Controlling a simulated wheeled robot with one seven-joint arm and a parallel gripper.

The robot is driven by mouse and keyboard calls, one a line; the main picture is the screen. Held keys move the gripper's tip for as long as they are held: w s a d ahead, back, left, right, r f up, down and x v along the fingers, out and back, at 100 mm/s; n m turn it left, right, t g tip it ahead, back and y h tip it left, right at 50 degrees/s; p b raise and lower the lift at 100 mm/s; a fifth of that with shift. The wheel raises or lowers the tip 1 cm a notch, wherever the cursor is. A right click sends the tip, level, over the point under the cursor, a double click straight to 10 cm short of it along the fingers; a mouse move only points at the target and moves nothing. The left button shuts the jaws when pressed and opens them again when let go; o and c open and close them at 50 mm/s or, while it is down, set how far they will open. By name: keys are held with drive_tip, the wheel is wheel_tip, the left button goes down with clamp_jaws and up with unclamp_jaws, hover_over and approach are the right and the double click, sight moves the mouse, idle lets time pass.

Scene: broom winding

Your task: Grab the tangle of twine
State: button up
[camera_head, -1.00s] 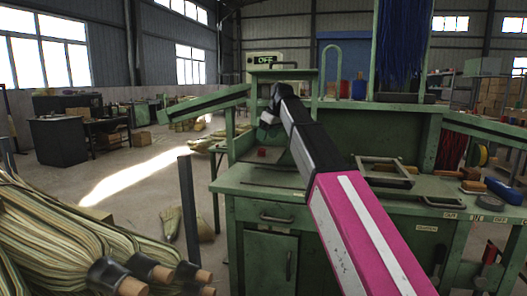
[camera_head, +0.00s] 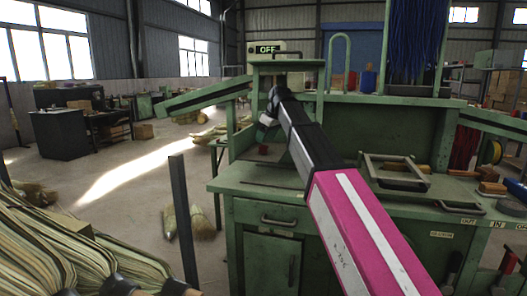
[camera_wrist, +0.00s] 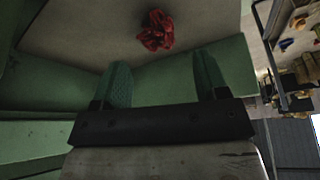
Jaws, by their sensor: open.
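The tangle of twine (camera_wrist: 156,31) is a small red bundle in the wrist view, lying on the pale surface inside the green machine. In the head view it is a small red spot (camera_head: 263,149) on the green bench, below the end of my arm. My gripper (camera_wrist: 163,75) is open and empty in the wrist view, with its two green fingers spread. The twine lies past the fingertips, roughly between their lines and apart from them. In the head view my gripper (camera_head: 268,120) is small and partly hidden by my arm.
The green machine (camera_head: 262,187) has a side wall and upper frame around the twine. Bundles of broom straw (camera_head: 50,245) fill the lower left, near a dark post (camera_head: 183,222). Open floor lies left.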

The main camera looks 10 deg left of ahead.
sight(264, 146)
drive_tip(key=x, duration=0.5)
drive_tip(key=shift+s+d+f, duration=0.15)
drive_tip(key=shift+d, duration=0.1)
drive_tip(key=shift+c, duration=0.3)
drive_tip(key=c, duration=0.9)
